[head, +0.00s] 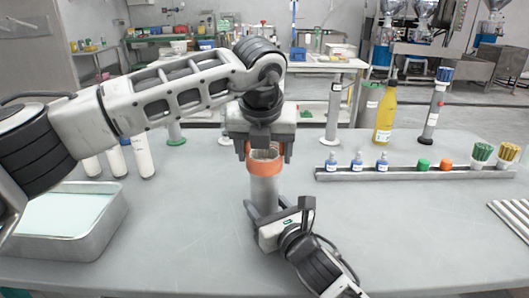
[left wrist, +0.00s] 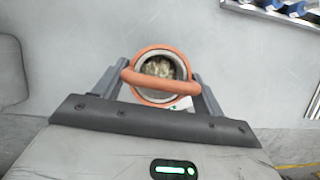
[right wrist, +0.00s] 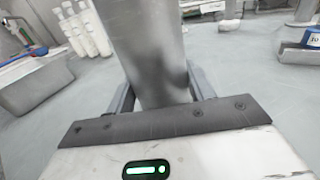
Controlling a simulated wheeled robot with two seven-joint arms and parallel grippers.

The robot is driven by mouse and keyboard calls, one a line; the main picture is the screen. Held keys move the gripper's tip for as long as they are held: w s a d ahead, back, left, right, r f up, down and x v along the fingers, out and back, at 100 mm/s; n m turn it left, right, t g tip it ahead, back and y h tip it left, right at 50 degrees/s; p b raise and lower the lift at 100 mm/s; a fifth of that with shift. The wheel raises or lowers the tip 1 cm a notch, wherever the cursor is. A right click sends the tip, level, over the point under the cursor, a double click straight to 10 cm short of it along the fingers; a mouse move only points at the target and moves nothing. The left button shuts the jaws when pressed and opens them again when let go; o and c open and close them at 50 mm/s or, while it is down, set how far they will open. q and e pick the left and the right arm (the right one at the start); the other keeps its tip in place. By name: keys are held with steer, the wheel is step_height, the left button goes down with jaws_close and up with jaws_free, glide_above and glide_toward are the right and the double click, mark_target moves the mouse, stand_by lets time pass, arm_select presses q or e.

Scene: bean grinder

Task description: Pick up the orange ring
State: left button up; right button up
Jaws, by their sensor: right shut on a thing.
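A metal grinder cylinder (head: 264,192) stands upright on the table in front of me. The orange ring (head: 266,167) is around its upper part, and it also shows in the left wrist view (left wrist: 160,86). My left gripper (head: 267,152) points down over the cylinder's top, with its fingers apart on either side of the ring. Beans or similar contents show inside the cylinder's open top (left wrist: 160,67). My right gripper (head: 264,212) is shut on the lower part of the cylinder, which fills the middle of the right wrist view (right wrist: 150,50).
A metal tray (head: 70,240) lies at left, with several white tubes (head: 142,157) behind it. A rack (head: 400,174) with small bottles and coloured caps stands at right, with a yellow bottle (head: 385,112) behind. The table's right front (head: 420,240) is mostly clear.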

arm_select(q)
steer(key=shift+c, duration=1)
step_height(320, 180, up, 10)
arm_select(e)
steer(key=o, duration=1.3)
steer(key=shift+c, duration=0.2)
